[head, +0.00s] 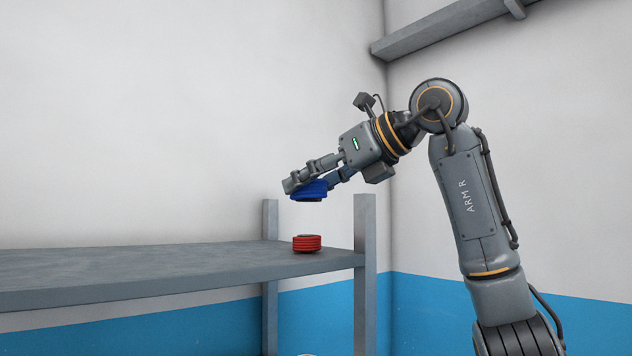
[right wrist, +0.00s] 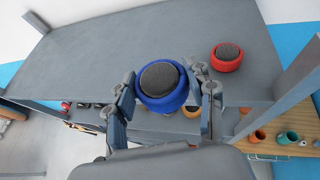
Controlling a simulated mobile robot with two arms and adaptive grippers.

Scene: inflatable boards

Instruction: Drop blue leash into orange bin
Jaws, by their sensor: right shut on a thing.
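The blue leash (head: 309,190) is a thick coiled ring with a dark centre. My right gripper (head: 306,188) is shut on it and holds it above the grey shelf. In the right wrist view the blue leash (right wrist: 162,88) sits between the two fingers of the right gripper (right wrist: 166,86). I cannot make out the orange bin for sure; a small orange round container (right wrist: 259,135) shows low at the right in the right wrist view. My left gripper is not in view.
A red coil (head: 307,243) stands on the grey shelf (head: 150,269) below the held leash; it also shows in the right wrist view (right wrist: 227,57). The rest of the shelf top is bare. A grey post (head: 364,270) rises at the shelf's right end.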

